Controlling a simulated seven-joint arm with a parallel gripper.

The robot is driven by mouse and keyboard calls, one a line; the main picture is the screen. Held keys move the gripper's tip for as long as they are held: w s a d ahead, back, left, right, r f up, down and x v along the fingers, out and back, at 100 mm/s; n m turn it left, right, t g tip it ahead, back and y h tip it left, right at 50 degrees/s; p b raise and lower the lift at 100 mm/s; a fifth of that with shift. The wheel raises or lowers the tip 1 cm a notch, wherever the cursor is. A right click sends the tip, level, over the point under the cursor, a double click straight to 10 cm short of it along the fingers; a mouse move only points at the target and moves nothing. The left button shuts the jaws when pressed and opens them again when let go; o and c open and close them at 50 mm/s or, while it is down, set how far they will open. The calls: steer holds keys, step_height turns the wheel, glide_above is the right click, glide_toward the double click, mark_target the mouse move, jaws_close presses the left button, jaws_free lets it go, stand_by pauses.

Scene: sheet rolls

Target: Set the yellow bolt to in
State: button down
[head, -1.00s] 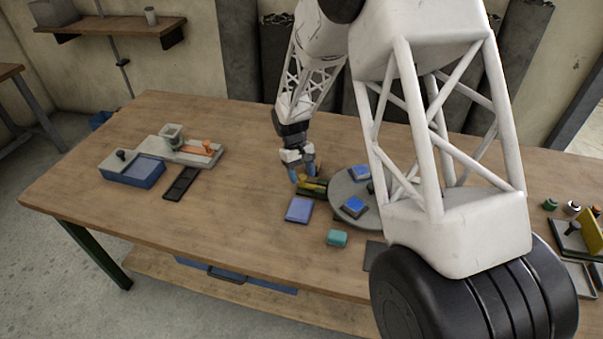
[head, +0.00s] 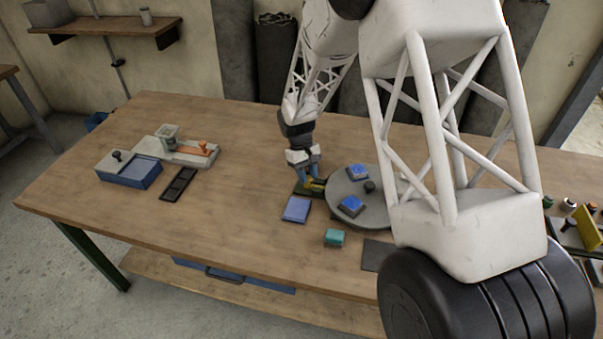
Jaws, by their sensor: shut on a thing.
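The yellow bolt (head: 318,183) sits on a dark green base (head: 303,190) on the table, just left of the grey round plate. Only a small part of it shows. My gripper (head: 309,177) points down over it, with its blue fingertips shut on the bolt. The fingers cover part of the bolt, so its exact position along the base cannot be told.
The grey turntable (head: 342,213) with blue blocks (head: 351,206) stands close to the right of my gripper. A blue square (head: 297,209) and a teal block (head: 334,237) lie in front. The table is clear to the left, up to a black tray (head: 178,184).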

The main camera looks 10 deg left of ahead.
steer(key=shift+d, duration=0.2)
steer(key=c, duration=0.8)
jaws_free()
steer(key=shift+r, duration=0.15)
steer(key=shift+v, duration=3.75)
steer(key=shift+w, duration=0.1)
